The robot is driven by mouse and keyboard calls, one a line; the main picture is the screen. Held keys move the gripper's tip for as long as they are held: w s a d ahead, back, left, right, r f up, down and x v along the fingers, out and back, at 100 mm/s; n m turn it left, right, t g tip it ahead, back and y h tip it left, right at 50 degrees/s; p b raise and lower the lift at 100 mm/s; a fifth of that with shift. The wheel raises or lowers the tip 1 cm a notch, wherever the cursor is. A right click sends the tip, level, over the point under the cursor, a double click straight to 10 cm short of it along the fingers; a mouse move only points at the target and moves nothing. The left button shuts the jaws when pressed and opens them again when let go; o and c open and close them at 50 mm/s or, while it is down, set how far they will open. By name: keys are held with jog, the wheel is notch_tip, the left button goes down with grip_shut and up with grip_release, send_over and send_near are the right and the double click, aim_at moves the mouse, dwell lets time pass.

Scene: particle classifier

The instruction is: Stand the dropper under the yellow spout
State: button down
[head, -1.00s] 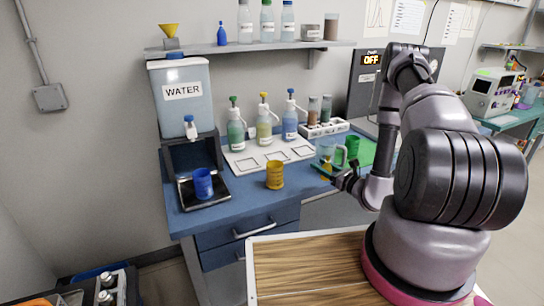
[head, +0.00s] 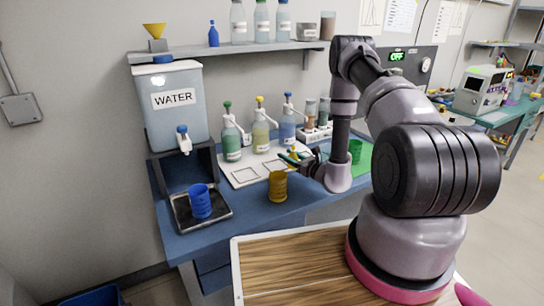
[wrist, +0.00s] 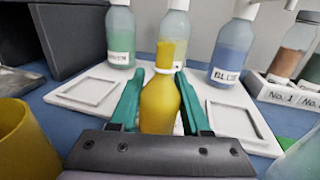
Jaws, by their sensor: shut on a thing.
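The dropper (wrist: 160,100) is a small yellow bottle with a narrow tip, upright in the wrist view. My gripper (wrist: 160,102) is shut on it, one teal finger on each side. In the head view my gripper (head: 291,157) is at the front of the white spout tray (head: 243,178), and the dropper (head: 293,154) is small and partly hidden. The yellow-topped spout bottle (head: 261,133) stands behind the tray between the green and blue ones; its body (wrist: 175,28) is straight behind the dropper in the wrist view. Whether the dropper touches the tray, I cannot tell.
A yellow cup (head: 277,187) stands left of my gripper, close by. Square outlines on the tray flank the dropper, left (wrist: 90,92) and right (wrist: 235,120). A clear glass vessel (wrist: 298,158) is at the lower right. A blue cup (head: 200,201) stands under the water tank.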

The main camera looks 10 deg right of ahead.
send_over(272, 164)
jog(key=shift+d, duration=0.25)
jog(key=shift+w+a+f, duration=0.1)
jog(key=shift+w+f, duration=0.05)
jog(key=shift+f, duration=0.75)
jog(key=shift+w+a+f, duration=0.1)
jog(key=shift+f, duration=0.8)
jog(key=shift+s+f, duration=0.15)
jog(key=shift+f, duration=0.15)
